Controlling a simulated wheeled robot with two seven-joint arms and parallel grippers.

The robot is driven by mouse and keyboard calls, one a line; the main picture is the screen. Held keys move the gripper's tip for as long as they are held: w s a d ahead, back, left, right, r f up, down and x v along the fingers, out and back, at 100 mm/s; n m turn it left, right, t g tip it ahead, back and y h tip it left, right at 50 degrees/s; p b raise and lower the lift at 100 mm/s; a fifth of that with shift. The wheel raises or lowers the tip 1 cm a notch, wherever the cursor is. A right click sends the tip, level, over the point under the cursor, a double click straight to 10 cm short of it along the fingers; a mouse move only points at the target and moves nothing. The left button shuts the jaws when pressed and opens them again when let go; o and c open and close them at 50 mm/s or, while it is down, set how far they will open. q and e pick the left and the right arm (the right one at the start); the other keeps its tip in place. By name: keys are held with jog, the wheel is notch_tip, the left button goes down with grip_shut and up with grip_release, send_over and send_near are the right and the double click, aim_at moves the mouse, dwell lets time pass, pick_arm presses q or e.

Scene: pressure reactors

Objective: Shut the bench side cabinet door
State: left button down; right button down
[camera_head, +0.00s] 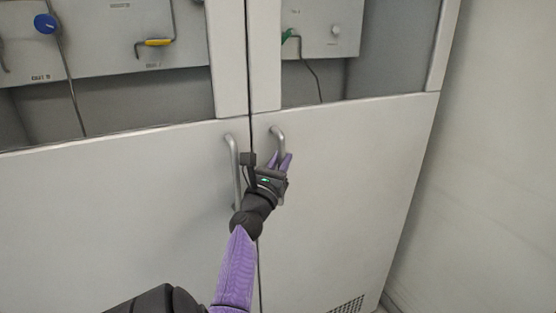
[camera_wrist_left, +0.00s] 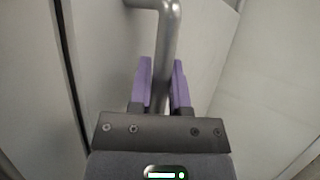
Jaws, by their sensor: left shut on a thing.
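The cabinet has a left door (camera_head: 110,215) and a right door (camera_head: 345,170), both pale grey with windows in their upper part. The doors meet along a narrow dark seam and look closed or nearly so; I cannot tell if they are fully flush. My left gripper (camera_head: 284,160) is shut on the right door's metal handle (camera_head: 277,134). In the left wrist view, the purple fingers (camera_wrist_left: 161,85) stand on either side of the handle bar (camera_wrist_left: 170,25). The lower part of that handle is hidden by the gripper. The left door's handle (camera_head: 233,160) stands just left of my wrist. My right gripper is not in view.
Behind the windows are a blue knob (camera_head: 45,23), a yellow-handled lever (camera_head: 158,42) and a green-handled part (camera_head: 287,35). A plain wall (camera_head: 490,150) stands close to the cabinet's right side. A vent (camera_head: 347,305) is low on the right door.

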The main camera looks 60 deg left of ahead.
pick_arm(q)
jog(key=shift+a+r, duration=0.2)
jog(key=c, duration=0.6)
grip_release()
jog(key=shift+s+a+f, duration=0.1)
jog(key=shift+a, duration=0.1)
jog(key=v, duration=1)
jog(key=shift+d, duration=0.1)
